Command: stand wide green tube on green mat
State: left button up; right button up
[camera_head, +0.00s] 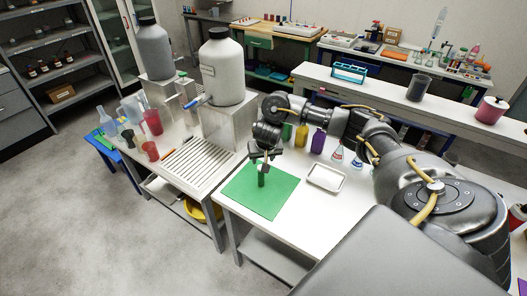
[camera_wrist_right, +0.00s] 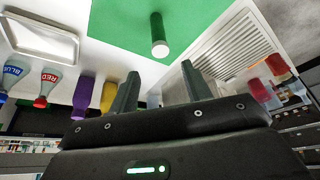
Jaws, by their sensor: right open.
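The wide green tube (camera_head: 261,181) stands upright on the green mat (camera_head: 285,200), near its middle. In the right wrist view the tube (camera_wrist_right: 157,30) rises from the green mat (camera_wrist_right: 120,50), with its pale round end toward me. My right gripper (camera_head: 262,158) is above the tube in the head view. In the wrist view the right gripper (camera_wrist_right: 157,76) is open, its two fingers apart and the tube beyond their tips, with nothing held between them. My left gripper is not in view.
A white tray (camera_head: 327,177) lies right of the mat. Several coloured bottles, one purple (camera_head: 318,141), and flasks stand behind it. A slatted drain board (camera_head: 200,165) with large jugs is to the left. The mat around the tube is clear.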

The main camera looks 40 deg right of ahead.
jog(key=shift+r, duration=0.1)
dwell(0.3)
jog(key=s+a+f+n+t+y, duration=0.25)
jog(key=a+n+y, duration=0.3)
jog(key=a, duration=1.15)
jog(key=s+a+f+n+t+y, duration=0.15)
jog(key=a+f+n+y, duration=0.35)
jog(key=a, duration=1.2)
jog(key=s+d+f+m+g+h, duration=0.15)
jog(key=s+d+f, duration=0.25)
jog(key=f, duration=0.5)
jog(key=s+d+f+m+h, duration=0.1)
jog(key=s+d+f+h, duration=0.2)
jog(key=f, duration=0.6)
jog(key=s+d+f+m, duration=0.1)
jog(key=s+d+f, duration=0.35)
jog(key=f, duration=0.45)
jog(key=s+d+f+g+h, duration=0.1)
jog(key=s+f, duration=0.4)
jog(key=s, duration=0.6)
jog(key=s+d+f+g+h, duration=0.1)
jog(key=s+f, duration=0.4)
jog(key=s, duration=0.6)
jog(key=s+d+f+n+g+h, duration=0.1)
jog(key=s+d+f+g+h, duration=0.1)
jog(key=s, duration=1)
notch_tip(320, 180, down, 3)
jog(key=shift+d+f+g, duration=0.1)
jog(key=shift+d+g, duration=0.55)
jog(key=shift+d, duration=0.5)
